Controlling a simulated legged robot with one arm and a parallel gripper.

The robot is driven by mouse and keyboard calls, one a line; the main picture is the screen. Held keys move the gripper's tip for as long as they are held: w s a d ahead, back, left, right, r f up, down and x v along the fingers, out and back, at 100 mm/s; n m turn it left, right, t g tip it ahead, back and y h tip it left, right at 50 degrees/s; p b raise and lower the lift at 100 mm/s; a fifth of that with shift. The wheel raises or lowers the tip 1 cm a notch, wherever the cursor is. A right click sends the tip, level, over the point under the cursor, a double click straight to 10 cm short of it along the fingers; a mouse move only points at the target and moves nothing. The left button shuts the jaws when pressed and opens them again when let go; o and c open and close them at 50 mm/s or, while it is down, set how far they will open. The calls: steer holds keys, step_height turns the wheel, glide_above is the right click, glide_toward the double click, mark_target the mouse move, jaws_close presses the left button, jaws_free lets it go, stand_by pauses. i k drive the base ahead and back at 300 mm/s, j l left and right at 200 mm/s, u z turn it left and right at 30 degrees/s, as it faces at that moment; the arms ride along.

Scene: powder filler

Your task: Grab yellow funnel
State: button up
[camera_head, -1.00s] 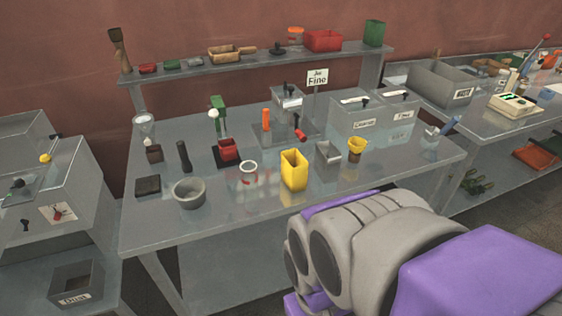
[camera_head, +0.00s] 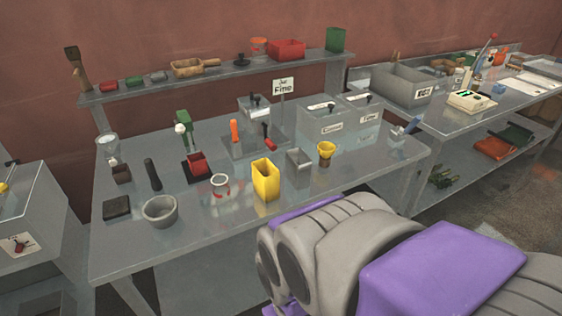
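The yellow funnel (camera_head: 326,149) sits upright at the right part of the metal table (camera_head: 240,236), with its wide mouth up and a dark brownish piece below it. A small grey metal box stands just left of it, apart from it. My grey and purple arm (camera_head: 350,250) fills the lower right of the view, in front of the table. Its gripper cannot be made out, so whether it is open or shut does not show.
A tall yellow container (camera_head: 266,181) stands at the table's front, left of the funnel. A grey bowl (camera_head: 160,211) and a white-rimmed jar (camera_head: 220,184) are further left. Lidded metal bins (camera_head: 335,124) stand behind the funnel. The table's right front corner is mostly clear.

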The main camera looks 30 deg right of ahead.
mark_target(325, 149)
steer(key=l+u, duration=0.2)
steer(key=l, duration=0.25)
steer(key=l+u, duration=0.2)
steer(key=l, duration=0.25)
steer(key=k+l+u, duration=0.1)
steer(key=l+u, duration=0.15)
steer(key=l, duration=0.2)
steer(key=k+l+u, duration=0.2)
steer(key=l, duration=0.25)
steer(key=l+u, duration=0.2)
steer(key=l, duration=0.25)
